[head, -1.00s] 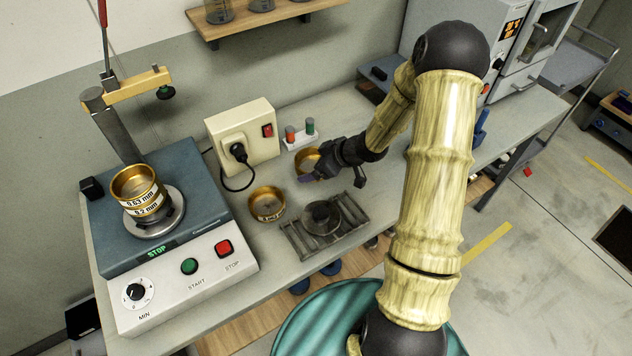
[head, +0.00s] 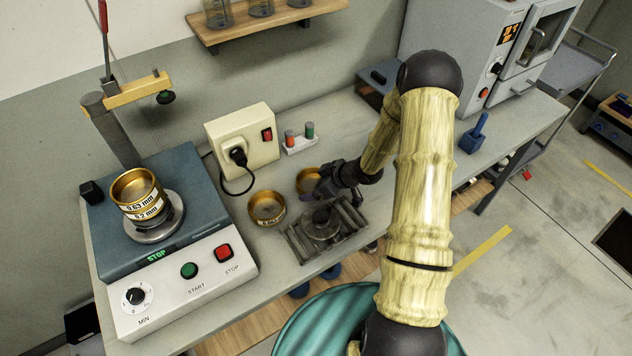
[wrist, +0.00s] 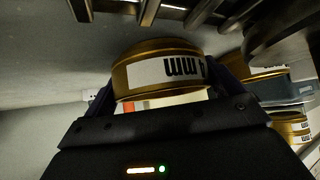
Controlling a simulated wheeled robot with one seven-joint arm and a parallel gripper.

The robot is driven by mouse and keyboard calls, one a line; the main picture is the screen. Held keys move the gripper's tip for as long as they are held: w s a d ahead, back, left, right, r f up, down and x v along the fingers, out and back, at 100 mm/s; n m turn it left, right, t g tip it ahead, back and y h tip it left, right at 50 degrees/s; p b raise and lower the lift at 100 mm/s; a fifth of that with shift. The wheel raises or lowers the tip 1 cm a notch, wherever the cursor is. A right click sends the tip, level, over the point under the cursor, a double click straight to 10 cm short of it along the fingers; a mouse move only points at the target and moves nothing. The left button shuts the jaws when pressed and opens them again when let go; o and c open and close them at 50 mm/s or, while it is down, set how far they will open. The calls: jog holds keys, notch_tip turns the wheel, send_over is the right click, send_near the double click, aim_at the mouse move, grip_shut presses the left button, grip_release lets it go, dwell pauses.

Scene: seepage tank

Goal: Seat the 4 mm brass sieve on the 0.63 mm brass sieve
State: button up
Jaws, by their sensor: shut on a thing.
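My gripper (wrist: 160,88) is shut on a brass sieve (wrist: 155,62), one finger on each side. Its label shows "mm" upside down; the number is mostly hidden, so I take it as the 4 mm sieve. In the head view this sieve (head: 307,180) is partly behind my gripper (head: 322,186), above or on the bench right of another sieve; I cannot tell its height. The 0.63 mm brass sieve (head: 134,188) sits upright on the 0.2 mm sieve (head: 148,216), on the shaker at left. Its top is open and clear.
Another brass sieve (head: 267,208) stands on the bench between the shaker (head: 170,255) and my gripper. A slatted rack (head: 297,246) with a dark round part is in front. A socket box (head: 242,142) with a cable stands behind. The clamp post (head: 118,135) rises behind the stack.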

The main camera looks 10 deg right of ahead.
jog(key=shift+f, duration=0.25)
jog(key=o, duration=0.7)
jog(key=shift+o, duration=0.2)
jog(key=shift+b, duration=0.45)
jog(key=v, duration=1.7)
jog(key=shift+r+p, duration=0.25)
jog(key=shift+p, duration=0.2)
